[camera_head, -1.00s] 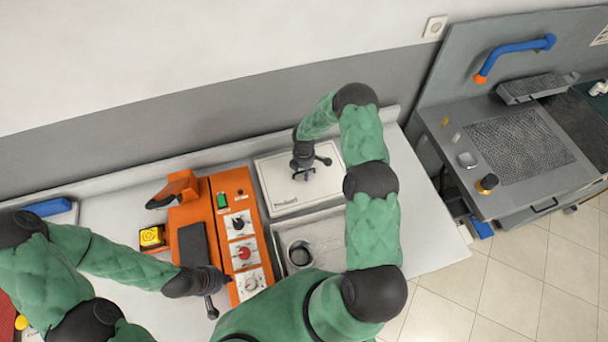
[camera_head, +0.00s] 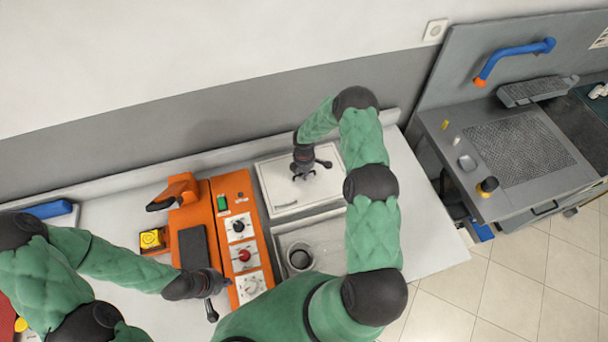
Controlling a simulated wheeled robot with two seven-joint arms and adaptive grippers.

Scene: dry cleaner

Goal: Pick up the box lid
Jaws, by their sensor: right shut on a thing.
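The box lid (camera_head: 279,194) is a pale, flat panel with dark lettering at its front left corner. It lies at the back of the counter, right of the orange machine. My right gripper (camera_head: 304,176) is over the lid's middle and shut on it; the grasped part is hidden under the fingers. The lid looks flat, and I cannot tell whether it is clear of what is below. My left gripper (camera_head: 213,304) is low beside the orange machine's front, away from the lid; I cannot tell whether it is open.
The orange machine (camera_head: 226,187) with knobs stands left of the lid. A grey tray (camera_head: 284,237) with a round dark cup (camera_head: 300,257) lies just in front of the lid. The wall is close behind. The white counter (camera_head: 425,221) is bare at right.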

